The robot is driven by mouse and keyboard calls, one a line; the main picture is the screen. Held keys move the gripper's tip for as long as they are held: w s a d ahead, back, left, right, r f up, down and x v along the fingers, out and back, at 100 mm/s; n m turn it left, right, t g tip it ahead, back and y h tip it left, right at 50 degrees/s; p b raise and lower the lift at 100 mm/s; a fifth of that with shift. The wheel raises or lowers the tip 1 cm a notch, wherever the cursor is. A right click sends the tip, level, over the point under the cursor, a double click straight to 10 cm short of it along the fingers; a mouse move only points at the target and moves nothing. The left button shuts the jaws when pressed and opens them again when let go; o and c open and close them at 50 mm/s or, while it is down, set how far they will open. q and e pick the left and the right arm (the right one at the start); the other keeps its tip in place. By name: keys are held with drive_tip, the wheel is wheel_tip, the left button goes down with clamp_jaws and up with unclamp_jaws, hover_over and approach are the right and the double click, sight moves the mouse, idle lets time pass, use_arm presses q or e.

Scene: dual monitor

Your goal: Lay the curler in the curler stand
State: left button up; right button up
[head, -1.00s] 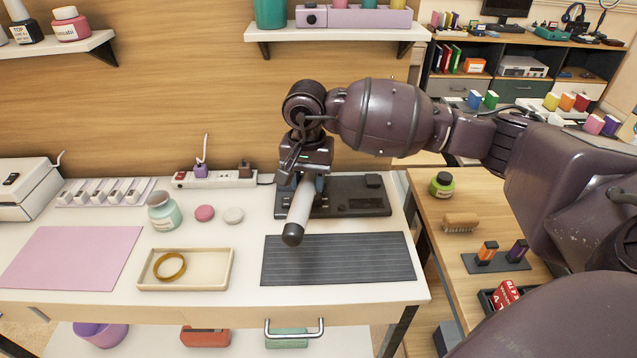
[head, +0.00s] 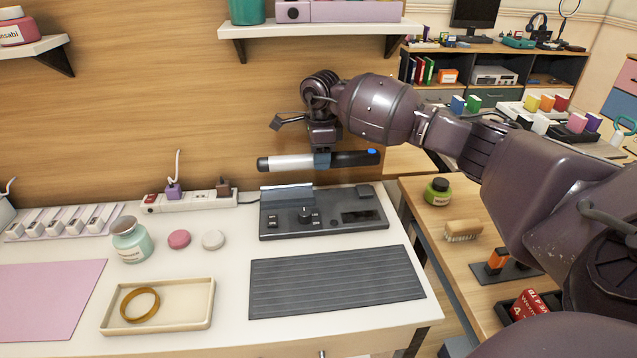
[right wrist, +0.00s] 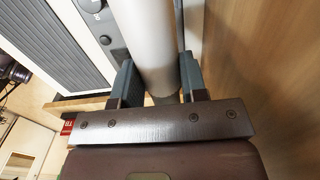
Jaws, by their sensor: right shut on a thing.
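The curler (head: 289,162) has a pale barrel, a black tip at the left and a black handle with a blue button at the right. My right gripper (head: 322,160) is shut on it near the middle and holds it level above the stand. In the right wrist view the curler's pale barrel (right wrist: 150,40) runs between the two fingers (right wrist: 155,80). The curler stand (head: 285,220) is a dark grey unit with a knob and a raised trough at its back left. The curler is apart from it. My left gripper is out of view.
A ridged dark mat (head: 335,282) lies in front of the stand. A power strip (head: 190,201), a teal jar (head: 130,243) and a cream tray (head: 195,318) with a ring are to the left. A shelf (head: 320,29) hangs above. A wooden side table (head: 480,272) stands right.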

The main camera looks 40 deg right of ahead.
wheel_tip(320, 180, down, 3)
drive_tip(key=shift+r, duration=0.2)
wheel_tip(320, 180, down, 4)
drive_tip(key=shift+r+b, duration=0.1)
drive_tip(key=shift+b, duration=0.4)
drive_tip(key=shift+f, duration=0.2)
drive_tip(key=shift+w+r, duration=0.1)
drive_tip(key=shift+r, duration=0.1)
drive_tip(key=shift+f, duration=0.5)
drive_tip(key=shift+f, duration=0.2)
